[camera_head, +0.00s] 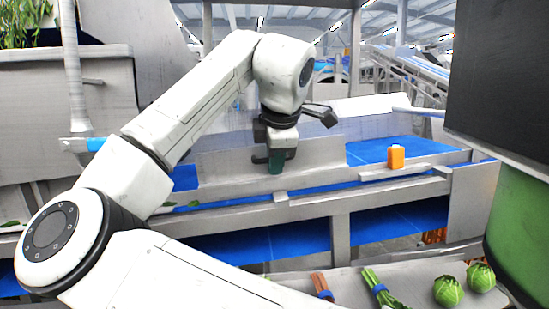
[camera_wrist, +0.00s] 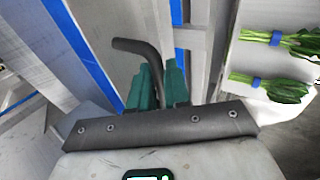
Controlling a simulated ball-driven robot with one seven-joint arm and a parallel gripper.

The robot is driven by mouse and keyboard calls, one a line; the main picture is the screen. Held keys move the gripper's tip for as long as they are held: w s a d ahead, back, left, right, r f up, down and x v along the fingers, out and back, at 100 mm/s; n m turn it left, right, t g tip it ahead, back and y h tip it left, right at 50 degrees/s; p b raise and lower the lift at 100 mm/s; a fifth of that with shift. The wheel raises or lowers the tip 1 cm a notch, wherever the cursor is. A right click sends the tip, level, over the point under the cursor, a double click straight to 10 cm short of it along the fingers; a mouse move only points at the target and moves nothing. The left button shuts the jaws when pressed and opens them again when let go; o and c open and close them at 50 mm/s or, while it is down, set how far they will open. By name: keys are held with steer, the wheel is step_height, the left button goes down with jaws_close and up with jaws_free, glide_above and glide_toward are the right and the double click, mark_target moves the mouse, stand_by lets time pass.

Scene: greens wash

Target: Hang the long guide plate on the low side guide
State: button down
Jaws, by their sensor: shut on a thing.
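My gripper (camera_head: 276,163) has teal fingers and is low over the conveyor in the head view. In the wrist view my gripper (camera_wrist: 161,76) is shut on a dark bent handle (camera_wrist: 137,47), whose curved end sticks out to the left of the fingers. The long guide plate (camera_head: 320,157) is a grey panel at the gripper, along the blue belt; its middle is partly hidden by the fingers. I cannot tell whether it touches the low side guide (camera_head: 335,190), the grey rail along the belt's near side.
An orange block (camera_head: 396,156) stands on a grey ledge to the right. Blue belt (camera_head: 375,151) shows behind it. Bunched greens (camera_head: 380,287) and round green heads (camera_head: 448,291) lie on the near shelf. A dark panel and green drum (camera_head: 520,220) close off the right.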

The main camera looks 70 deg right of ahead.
steer(key=c, duration=1)
jaws_free()
steer(key=b+v, duration=0.1)
steer(key=v, duration=0.9)
steer(key=shift+a+r, duration=0.2)
steer(key=shift+r, duration=0.15)
